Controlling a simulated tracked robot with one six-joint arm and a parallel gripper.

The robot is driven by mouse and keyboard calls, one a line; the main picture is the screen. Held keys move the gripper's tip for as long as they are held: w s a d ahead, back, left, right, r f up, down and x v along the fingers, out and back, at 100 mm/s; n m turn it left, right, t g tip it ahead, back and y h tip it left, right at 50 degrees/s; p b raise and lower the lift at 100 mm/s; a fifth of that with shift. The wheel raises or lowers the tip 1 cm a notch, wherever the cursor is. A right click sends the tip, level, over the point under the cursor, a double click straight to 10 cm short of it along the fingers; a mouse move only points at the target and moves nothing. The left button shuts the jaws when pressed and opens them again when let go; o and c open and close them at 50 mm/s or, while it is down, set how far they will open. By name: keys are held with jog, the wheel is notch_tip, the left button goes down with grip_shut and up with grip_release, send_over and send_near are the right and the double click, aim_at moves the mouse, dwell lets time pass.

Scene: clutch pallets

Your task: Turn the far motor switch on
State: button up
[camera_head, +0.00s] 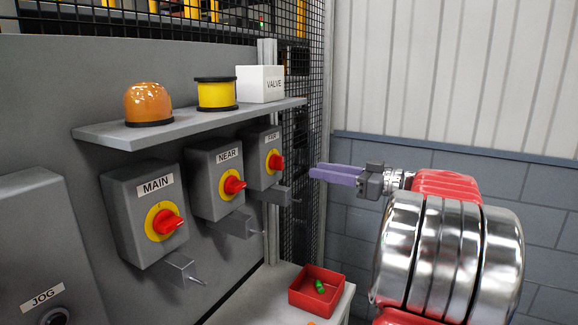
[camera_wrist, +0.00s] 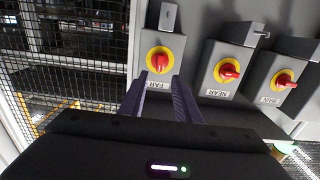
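The far motor switch box (camera_head: 259,137), labelled FAR, is the rearmost of three grey boxes on the panel. Its red knob (camera_head: 275,161) sits on a yellow disc; the exact knob angle is hard to tell. In the wrist view, which is upside down, the far knob (camera_wrist: 159,62) lies just beyond and between my fingertips. My gripper (camera_head: 313,172) has purple fingers and is in front of the far switch, apart from it in the head view. The fingers (camera_wrist: 158,84) are spread with nothing between them.
The NEAR box (camera_head: 211,165) and MAIN box (camera_head: 135,193) have red knobs too. Hasp brackets jut below the boxes. A shelf (camera_head: 190,124) above holds an orange lamp, a yellow spool-like part and a VALVE box. A red tray (camera_head: 310,302) stands below; mesh fence is behind.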

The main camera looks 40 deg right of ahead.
aim_at(283, 164)
jog(key=x, duration=1)
jog(key=shift+w+a, duration=0.1)
jog(key=shift+w, duration=0.15)
grip_shut()
